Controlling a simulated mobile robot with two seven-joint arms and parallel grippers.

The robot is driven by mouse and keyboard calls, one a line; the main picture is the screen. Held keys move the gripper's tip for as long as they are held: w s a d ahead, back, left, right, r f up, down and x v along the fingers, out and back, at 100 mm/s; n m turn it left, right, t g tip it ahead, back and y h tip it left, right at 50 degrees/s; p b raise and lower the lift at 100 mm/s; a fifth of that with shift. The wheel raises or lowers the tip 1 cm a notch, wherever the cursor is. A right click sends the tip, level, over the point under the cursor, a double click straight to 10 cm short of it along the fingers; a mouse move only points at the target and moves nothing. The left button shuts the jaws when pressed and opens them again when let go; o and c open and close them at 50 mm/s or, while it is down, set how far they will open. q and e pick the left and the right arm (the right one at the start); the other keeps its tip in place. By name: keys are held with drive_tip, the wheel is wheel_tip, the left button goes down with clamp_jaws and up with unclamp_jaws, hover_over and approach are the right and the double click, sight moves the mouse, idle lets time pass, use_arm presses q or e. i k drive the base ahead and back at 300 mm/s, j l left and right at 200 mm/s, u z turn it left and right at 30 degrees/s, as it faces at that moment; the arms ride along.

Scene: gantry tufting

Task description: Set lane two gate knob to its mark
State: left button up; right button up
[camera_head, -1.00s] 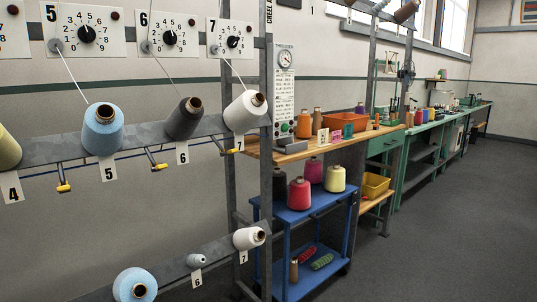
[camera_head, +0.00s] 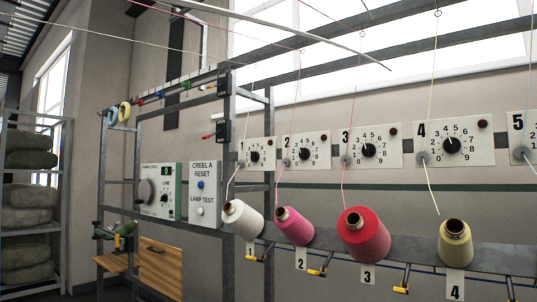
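The lane two gate knob (camera_head: 304,154) is a small black round knob on a white plate marked 2 (camera_head: 319,142), with a ring of numbers around it. Its pointer is too small to read surely. Neither of my grippers is in view.
Plates with knobs for lane one (camera_head: 254,156), lane three (camera_head: 368,150) and lane four (camera_head: 451,145) flank it. White, red and yellow cones stick out below. Left are a creel reset panel (camera_head: 204,188), a dial panel (camera_head: 160,191) and shelves of bundles (camera_head: 28,218).

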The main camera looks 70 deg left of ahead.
sight(304, 153)
drive_tip(key=u, duration=2.15)
drive_tip(key=i+j+z, duration=0.2)
drive_tip(key=i+z, duration=0.2)
drive_tip(key=i, duration=0.15)
drive_tip(key=i+j+z, duration=0.35)
drive_tip(key=i+j, duration=0.05)
drive_tip(key=i, duration=0.1)
